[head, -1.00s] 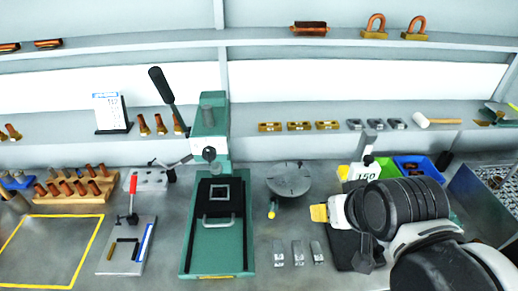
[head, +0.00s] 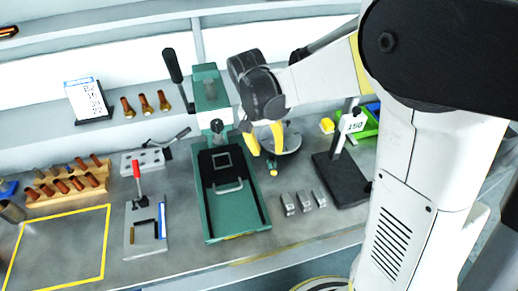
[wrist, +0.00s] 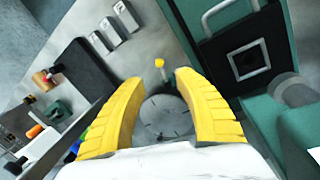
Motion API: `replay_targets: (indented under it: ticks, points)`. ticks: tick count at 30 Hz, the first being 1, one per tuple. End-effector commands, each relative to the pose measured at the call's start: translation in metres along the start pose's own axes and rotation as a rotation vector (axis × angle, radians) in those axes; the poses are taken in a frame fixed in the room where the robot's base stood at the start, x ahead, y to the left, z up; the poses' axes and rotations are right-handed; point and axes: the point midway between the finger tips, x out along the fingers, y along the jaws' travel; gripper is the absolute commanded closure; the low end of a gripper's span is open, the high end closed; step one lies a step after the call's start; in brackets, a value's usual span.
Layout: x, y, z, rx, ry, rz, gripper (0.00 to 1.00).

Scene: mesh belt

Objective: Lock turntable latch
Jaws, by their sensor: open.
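The turntable (head: 291,138) is a round grey disc on the bench, right of the green press. It also shows in the wrist view (wrist: 166,120), between my fingers. My gripper (head: 265,142) has yellow fingers, is open and empty, and points down over the turntable's left part. In the wrist view my gripper (wrist: 157,82) straddles the disc. I cannot tell the latch's locked state.
The green press (head: 225,165) with its lever stands close on the left. Small metal blocks (head: 305,201) lie in front on the right. A dark-based stand (head: 342,180) is further right. Bench between latch and blocks is clear.

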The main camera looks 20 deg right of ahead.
Motion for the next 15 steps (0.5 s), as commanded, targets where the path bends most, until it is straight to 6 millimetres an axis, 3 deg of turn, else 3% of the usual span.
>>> replay_targets:
  ticks: [5,15]
  points:
    - [0.023,-0.001,0.000,0.003,-0.003,0.003,0.61]
    - [0.088,-0.001,-0.001,0.001,-0.002,0.002,0.61]
